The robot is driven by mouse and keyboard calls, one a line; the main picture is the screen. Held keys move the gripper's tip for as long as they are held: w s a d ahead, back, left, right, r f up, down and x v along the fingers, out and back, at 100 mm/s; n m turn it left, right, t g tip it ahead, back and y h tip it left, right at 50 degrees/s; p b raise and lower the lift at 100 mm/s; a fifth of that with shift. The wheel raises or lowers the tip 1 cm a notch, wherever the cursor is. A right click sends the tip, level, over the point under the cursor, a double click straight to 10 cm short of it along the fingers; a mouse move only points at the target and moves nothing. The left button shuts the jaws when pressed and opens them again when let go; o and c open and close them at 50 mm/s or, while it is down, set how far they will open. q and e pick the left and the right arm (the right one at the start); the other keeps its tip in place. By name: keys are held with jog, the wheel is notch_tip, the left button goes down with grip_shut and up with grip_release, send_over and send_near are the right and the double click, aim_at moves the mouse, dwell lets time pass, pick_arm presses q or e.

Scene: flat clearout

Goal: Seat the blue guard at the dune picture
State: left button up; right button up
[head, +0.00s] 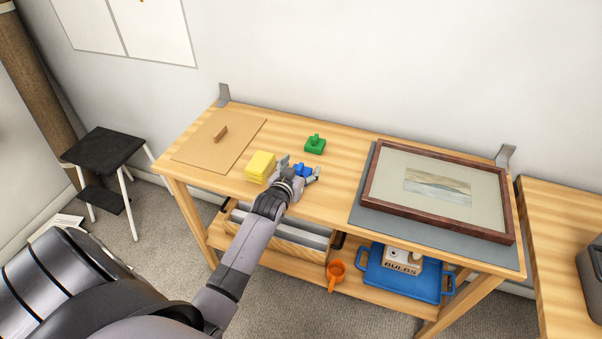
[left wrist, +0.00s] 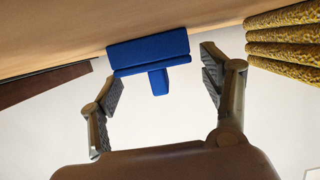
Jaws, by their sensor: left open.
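The blue guard (head: 302,170) sits on the wooden bench, left of the framed dune picture (head: 405,163). The dune picture lies flat on a grey mat (head: 361,216) at the right of the bench. My left gripper (head: 300,169) is open at the guard and partly covers it in the head view. In the left wrist view the blue guard (left wrist: 148,50) shows just beyond the open fingers (left wrist: 160,78), roughly between them, and appears not gripped. My right gripper is not in view.
A yellow stack (head: 260,166) stands close left of my left gripper. A green guard-like piece (head: 315,145) is behind it. A brown board with a handle (head: 200,148) lies at the far left. The shelf below holds a blue tray (head: 376,278) and an orange cup (head: 336,269).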

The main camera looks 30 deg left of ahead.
pick_arm(q)
jog(key=shift+c, duration=0.2)
jog(key=c, duration=1.3)
jog(key=shift+c, duration=0.2)
